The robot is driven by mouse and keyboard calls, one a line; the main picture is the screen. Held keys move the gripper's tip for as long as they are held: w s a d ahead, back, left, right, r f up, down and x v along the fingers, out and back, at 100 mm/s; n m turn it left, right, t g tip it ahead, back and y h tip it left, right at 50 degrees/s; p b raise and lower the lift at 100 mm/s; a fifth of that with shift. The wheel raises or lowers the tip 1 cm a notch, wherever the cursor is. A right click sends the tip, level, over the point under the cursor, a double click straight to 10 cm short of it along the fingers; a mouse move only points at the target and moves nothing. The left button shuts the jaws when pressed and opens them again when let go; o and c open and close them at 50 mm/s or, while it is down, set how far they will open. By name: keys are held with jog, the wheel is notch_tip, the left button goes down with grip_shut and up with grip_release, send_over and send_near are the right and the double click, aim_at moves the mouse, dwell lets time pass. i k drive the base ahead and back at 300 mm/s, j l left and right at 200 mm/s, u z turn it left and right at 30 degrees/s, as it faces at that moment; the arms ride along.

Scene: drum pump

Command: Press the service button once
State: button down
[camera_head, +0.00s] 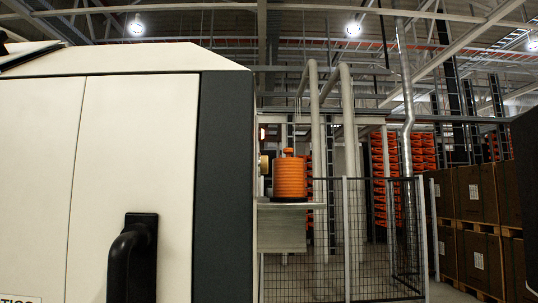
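I cannot make out a service button with certainty. An orange ribbed drum (289,180) with a small orange cap stands on a grey shelf (290,205) just right of the big machine. A small tan round part (264,164) sits at the drum's left, against the machine's edge; I cannot tell what it is. My gripper is not in view, and nothing is seen touching the drum or the tan part.
A large cream machine (135,150) with a dark vertical panel (223,180) and black handle (133,258) fills the left. A black mesh fence (345,240) stands right of the shelf. Brown boxes (478,195) are stacked at right. A dark shape covers the far right edge.

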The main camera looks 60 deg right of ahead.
aim_at(264, 159)
jog(key=i+l, duration=0.1)
jog(key=l, duration=0.3)
jog(key=l+z, duration=0.15)
jog(key=l, duration=0.25)
jog(key=k+j+z, duration=0.3)
jog(key=j, duration=0.4)
jog(key=k+j+z, duration=0.3)
jog(key=j, duration=0.4)
jog(key=k+j+z, duration=0.35)
jog(key=k+j, duration=0.15)
jog(key=k, duration=0.05)
